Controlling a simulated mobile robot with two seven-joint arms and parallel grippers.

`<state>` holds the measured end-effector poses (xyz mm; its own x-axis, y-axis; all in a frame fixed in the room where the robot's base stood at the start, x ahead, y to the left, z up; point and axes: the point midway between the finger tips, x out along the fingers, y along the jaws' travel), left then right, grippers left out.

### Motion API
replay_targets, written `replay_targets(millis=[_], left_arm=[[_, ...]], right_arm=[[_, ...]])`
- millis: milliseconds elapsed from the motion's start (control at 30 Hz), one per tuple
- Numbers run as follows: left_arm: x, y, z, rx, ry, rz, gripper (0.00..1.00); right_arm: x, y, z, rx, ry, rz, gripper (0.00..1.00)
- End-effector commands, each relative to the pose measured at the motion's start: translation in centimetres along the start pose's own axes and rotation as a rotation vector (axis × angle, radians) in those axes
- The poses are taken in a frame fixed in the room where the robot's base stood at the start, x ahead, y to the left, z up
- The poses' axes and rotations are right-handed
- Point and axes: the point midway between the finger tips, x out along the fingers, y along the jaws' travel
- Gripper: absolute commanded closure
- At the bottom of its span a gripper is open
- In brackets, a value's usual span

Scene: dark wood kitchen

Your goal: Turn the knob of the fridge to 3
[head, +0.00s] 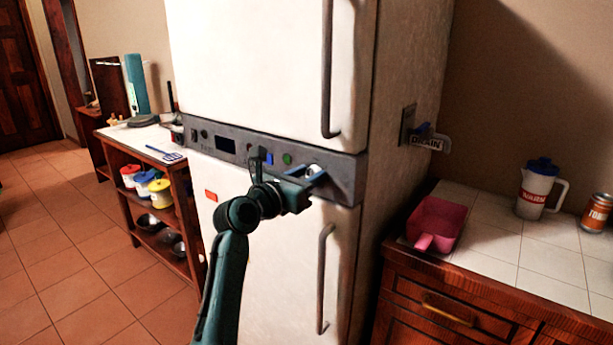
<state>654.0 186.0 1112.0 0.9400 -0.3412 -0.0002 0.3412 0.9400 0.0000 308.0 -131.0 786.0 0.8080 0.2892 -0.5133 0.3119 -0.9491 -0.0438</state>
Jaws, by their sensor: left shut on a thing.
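The fridge (265,60) is tall and white, with an upper and a lower door. A dark grey control panel (228,146) runs between the doors, with a small display, a blue button and a green button. A pale round knob (315,169) sits at the right part of the panel. My left gripper (318,176) is at the knob, its fingers shut around it and partly covering it. The number that the knob points to is too small to read. My right gripper is not in view.
Vertical handles stick out from the upper door (327,70) and lower door (324,280). A tiled counter at the right holds a pink scoop (437,222), a jug (537,188) and a can (597,212). A wooden shelf (150,190) stands left. The floor at left is clear.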

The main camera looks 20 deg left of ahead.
Motion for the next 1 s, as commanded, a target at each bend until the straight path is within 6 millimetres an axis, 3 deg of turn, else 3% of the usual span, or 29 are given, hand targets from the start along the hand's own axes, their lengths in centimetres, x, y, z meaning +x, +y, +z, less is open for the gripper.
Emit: replay_targets(millis=[133,467,1000], left_arm=[[0.0,0.0,0.0,0.000,0.000,0.000,0.88],[0.0,0.0,0.1,0.049,0.001,0.000,0.88],[0.0,-0.3,0.1,0.480,0.003,-0.001,0.88]], right_arm=[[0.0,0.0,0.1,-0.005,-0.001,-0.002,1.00],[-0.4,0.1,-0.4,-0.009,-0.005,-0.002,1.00],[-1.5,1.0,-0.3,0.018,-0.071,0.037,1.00]])
